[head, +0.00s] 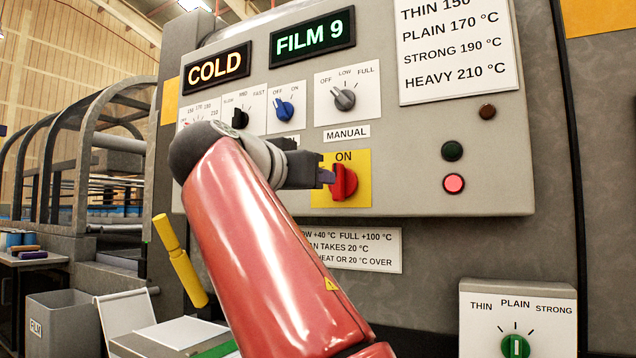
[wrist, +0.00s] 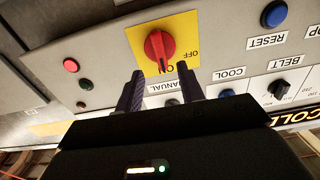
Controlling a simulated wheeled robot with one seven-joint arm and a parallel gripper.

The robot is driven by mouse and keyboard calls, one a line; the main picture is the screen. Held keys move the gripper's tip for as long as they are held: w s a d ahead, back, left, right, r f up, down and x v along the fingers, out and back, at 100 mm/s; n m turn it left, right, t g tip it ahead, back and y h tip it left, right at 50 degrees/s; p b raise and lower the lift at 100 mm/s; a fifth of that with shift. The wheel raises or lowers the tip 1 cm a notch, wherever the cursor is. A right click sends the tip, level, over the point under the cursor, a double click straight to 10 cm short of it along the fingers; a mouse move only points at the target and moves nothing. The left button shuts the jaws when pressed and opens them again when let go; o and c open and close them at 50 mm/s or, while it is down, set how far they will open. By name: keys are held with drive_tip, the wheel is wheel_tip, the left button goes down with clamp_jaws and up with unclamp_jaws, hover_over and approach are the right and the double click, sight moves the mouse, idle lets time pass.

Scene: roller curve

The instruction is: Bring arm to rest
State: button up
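My arm (head: 265,250) reaches up to the control panel (head: 420,130). My gripper (head: 326,176) is at the red ON/OFF knob (head: 345,183) on its yellow plate (head: 325,197). In the wrist view my gripper (wrist: 160,69) has its two dark fingers apart and nothing held between them. The red knob (wrist: 159,46) shows just beyond the fingertips, with its yellow plate (wrist: 188,35) behind. Whether a finger touches the knob I cannot tell. In the head view the gripper partly hides the plate.
The displays read COLD (head: 217,69) and FILM 9 (head: 312,38). A blue knob (head: 284,110) and a grey knob (head: 344,98) sit above my gripper. A red lamp (head: 453,183) is lit. A green knob box (head: 517,315) is lower right; a yellow rod (head: 181,262) is left of my arm.

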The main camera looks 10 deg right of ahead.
idle(0.4)
drive_tip(key=s+d+f+n+g+y+p, duration=0.1)
drive_tip(key=s+d+f+n+g+y, duration=0.2)
drive_tip(key=f, duration=0.6)
drive_tip(key=s+d+f+n+g+y, duration=0.1)
drive_tip(key=d+f+n+y, duration=0.3)
drive_tip(key=f, duration=0.5)
drive_tip(key=s+f+g+y, duration=0.1)
drive_tip(key=s+f, duration=0.5)
drive_tip(key=f, duration=0.4)
drive_tip(key=s+f+g+y+p, duration=0.1)
drive_tip(key=s+f+g+y, duration=0.1)
drive_tip(key=s+f, duration=0.5)
drive_tip(key=s+f+n+g+y, duration=0.1)
drive_tip(key=s+f, duration=0.5)
drive_tip(key=f, duration=0.8)
drive_tip(key=shift+s+p, duration=0.4)
drive_tip(key=shift+a+r, duration=0.1)
